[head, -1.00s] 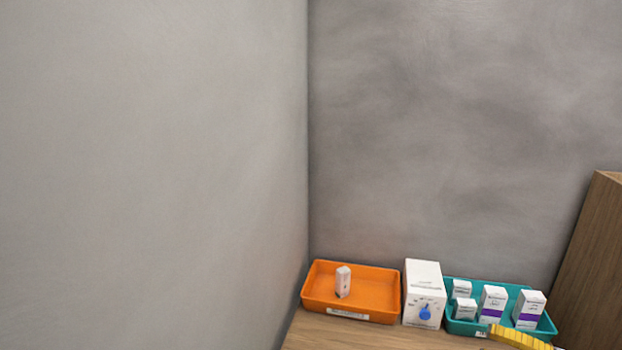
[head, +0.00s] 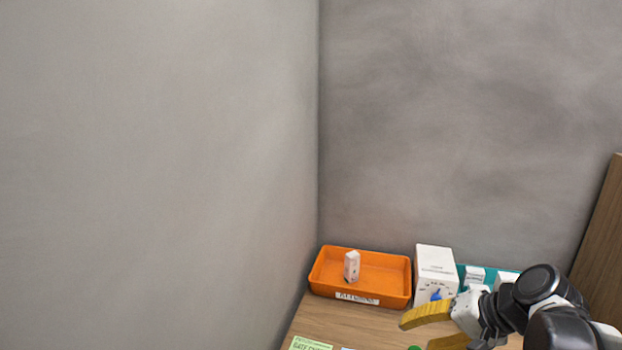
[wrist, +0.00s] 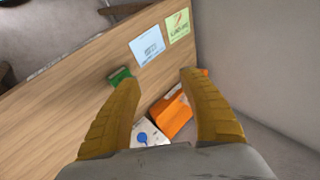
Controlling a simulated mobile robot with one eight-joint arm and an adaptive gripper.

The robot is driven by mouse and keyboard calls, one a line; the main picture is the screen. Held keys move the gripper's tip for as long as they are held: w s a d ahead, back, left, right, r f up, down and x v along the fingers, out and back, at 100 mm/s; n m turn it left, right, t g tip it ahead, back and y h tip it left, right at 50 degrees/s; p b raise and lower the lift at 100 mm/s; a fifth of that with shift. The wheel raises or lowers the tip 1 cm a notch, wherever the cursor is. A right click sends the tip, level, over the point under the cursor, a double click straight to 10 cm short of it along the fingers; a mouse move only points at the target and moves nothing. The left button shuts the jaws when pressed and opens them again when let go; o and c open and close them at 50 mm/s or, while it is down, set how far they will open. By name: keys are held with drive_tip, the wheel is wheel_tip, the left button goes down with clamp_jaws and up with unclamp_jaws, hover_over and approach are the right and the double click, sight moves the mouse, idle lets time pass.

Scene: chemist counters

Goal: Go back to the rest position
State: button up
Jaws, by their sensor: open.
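My gripper (head: 430,328) has yellow fingers and is at the lower right of the head view, in front of the white box (head: 436,264). Its fingers are spread apart with nothing between them. In the wrist view my gripper (wrist: 157,85) points down over the wooden counter (wrist: 75,85), fingers open. The arm hides most of the teal tray (head: 487,268) and its small boxes.
An orange tray (head: 385,296) holds one small white box (head: 352,266), left of the white box. Blue (wrist: 147,45) and green (wrist: 178,27) cards and a green object (wrist: 119,76) lie on the counter. Walls stand left and behind; a wooden panel (head: 603,225) is at right.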

drive_tip(key=s+a+f+n+h+b, duration=0.1)
drive_tip(key=s+n+h+b, duration=0.1)
drive_tip(key=s, duration=0.4)
drive_tip(key=s+a+f+n+t+h+b, duration=0.1)
drive_tip(key=s+n+h, duration=0.2)
drive_tip(key=s, duration=0.3)
drive_tip(key=shift+a+f+n+h+b, duration=0.2)
drive_tip(key=shift+a+n+h+b, duration=0.1)
drive_tip(key=shift+h+b, duration=0.1)
